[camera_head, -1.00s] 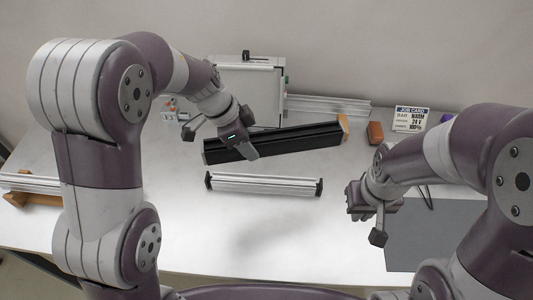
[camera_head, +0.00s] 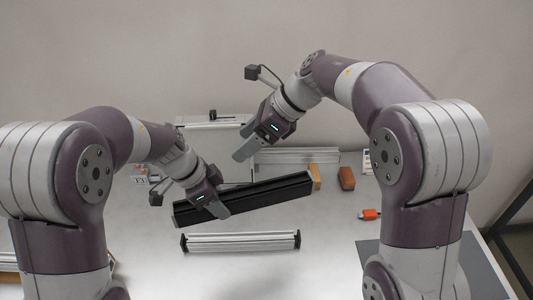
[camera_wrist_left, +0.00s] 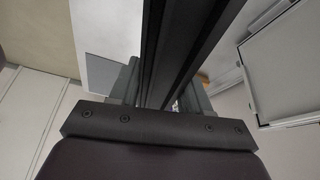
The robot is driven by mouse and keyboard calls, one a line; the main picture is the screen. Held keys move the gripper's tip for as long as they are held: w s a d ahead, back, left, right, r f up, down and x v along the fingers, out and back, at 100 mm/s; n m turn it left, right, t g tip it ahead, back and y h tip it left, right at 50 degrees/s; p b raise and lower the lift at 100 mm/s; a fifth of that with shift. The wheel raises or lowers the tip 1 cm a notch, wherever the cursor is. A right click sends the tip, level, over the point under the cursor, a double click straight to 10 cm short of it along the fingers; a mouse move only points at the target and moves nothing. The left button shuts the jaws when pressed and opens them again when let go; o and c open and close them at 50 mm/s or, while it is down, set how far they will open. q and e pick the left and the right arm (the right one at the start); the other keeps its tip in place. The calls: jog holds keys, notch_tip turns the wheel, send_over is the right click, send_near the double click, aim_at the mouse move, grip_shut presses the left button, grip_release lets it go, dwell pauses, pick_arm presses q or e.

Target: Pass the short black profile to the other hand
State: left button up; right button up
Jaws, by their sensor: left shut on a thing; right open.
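The short black profile (camera_head: 265,193) is a long dark grooved bar, tilted up toward the right in the head view. My left gripper (camera_head: 214,204) is shut on it, left of its middle. The profile (camera_wrist_left: 185,45) also runs away from the left gripper's jaws in the left wrist view. It appears raised above the table, but its exact height is hard to tell. My right gripper (camera_head: 247,145) is open and empty, up and behind the profile, with its fingers pointing down to the left. It is apart from the profile.
A silver profile (camera_head: 240,242) with black ends lies in front on the white table (camera_head: 320,265). Behind are a pale panel (camera_head: 222,140), another silver rail (camera_head: 290,157) and a brown block (camera_head: 346,178). A small orange item (camera_head: 369,214) lies beside the grey mat (camera_head: 372,250).

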aim_at(250, 191)
pick_arm(q)
jog(key=shift+d, duration=0.15)
pick_arm(e)
jog(key=d+f+n+h, duration=0.1)
jog(key=s+d+n+g+h, duration=0.1)
jog(key=n, duration=0.1)
jog(key=s+d+f+n+g+h, duration=0.1)
jog(key=n, duration=0.1)
jog(key=shift+s+d+f+h, duration=0.1)
jog(key=shift+d+f+h, duration=0.15)
jog(key=shift+f+h, duration=0.1)
jog(key=x, duration=1.2)
jog(key=shift+s, duration=0.15)
jog(key=shift+d, duration=0.1)
jog(key=c, duration=1.2)
pick_arm(q)
jog(key=o, duration=1.4)
jog(key=shift+c, duration=0.2)
pick_arm(e)
jog(key=shift+r, duration=0.1)
jog(key=shift+c, duration=0.4)
pick_arm(q)
jog(key=shift+r, duration=0.1)
